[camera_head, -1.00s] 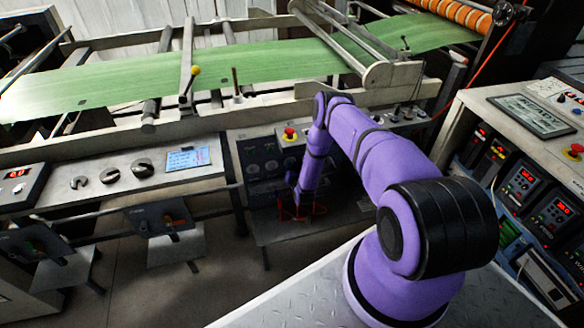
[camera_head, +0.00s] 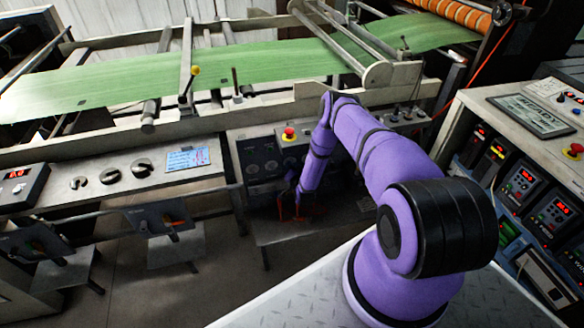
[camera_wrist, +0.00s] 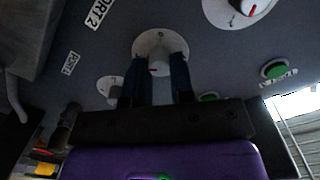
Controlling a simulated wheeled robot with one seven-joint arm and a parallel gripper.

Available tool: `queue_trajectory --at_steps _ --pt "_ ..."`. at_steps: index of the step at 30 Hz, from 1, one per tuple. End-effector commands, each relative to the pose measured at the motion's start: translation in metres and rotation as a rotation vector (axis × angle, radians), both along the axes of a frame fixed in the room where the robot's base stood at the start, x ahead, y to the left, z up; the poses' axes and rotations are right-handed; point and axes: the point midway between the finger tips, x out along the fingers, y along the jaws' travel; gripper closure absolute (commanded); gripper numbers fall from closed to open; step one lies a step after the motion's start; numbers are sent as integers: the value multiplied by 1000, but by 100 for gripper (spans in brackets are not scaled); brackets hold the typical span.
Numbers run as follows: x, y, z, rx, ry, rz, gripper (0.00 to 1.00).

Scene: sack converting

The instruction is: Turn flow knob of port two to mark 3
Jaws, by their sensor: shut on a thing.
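In the wrist view, my gripper (camera_wrist: 158,64) has its two dark fingers on either side of a pale knob (camera_wrist: 159,69) and is shut on it. The knob sits on a round white dial plate (camera_wrist: 160,41) on a dark grey panel. The fingers cover the plate's sides, and the mark that the pointer faces cannot be read. A "PORT 2" label (camera_wrist: 98,12) is above and left of the knob. A "PORT 1" label (camera_wrist: 69,63) is farther left and lower. In the head view, my gripper (camera_head: 299,208) is low in front of the dark control box, and the knob is hidden.
Another dial with a red-marked knob (camera_wrist: 238,9) is at the upper right in the wrist view. A green button (camera_wrist: 275,69) is right of the gripper. In the head view, a red emergency button (camera_head: 289,133) tops the box, and a machine rail (camera_head: 130,135) crosses behind.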

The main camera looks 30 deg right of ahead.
Motion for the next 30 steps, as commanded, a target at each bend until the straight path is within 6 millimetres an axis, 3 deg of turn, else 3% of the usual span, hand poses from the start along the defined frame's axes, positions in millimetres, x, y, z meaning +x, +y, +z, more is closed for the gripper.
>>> queue_trajectory --at_steps 1,4,13,17,30 --pt "-1 0 -1 1 3 -1 76" --pt "-1 0 -1 0 2 -1 52" --pt "-2 0 0 -1 2 0 52" --pt "-11 3 0 -1 2 0 52" --pt "-84 24 4 1 3 -1 52"
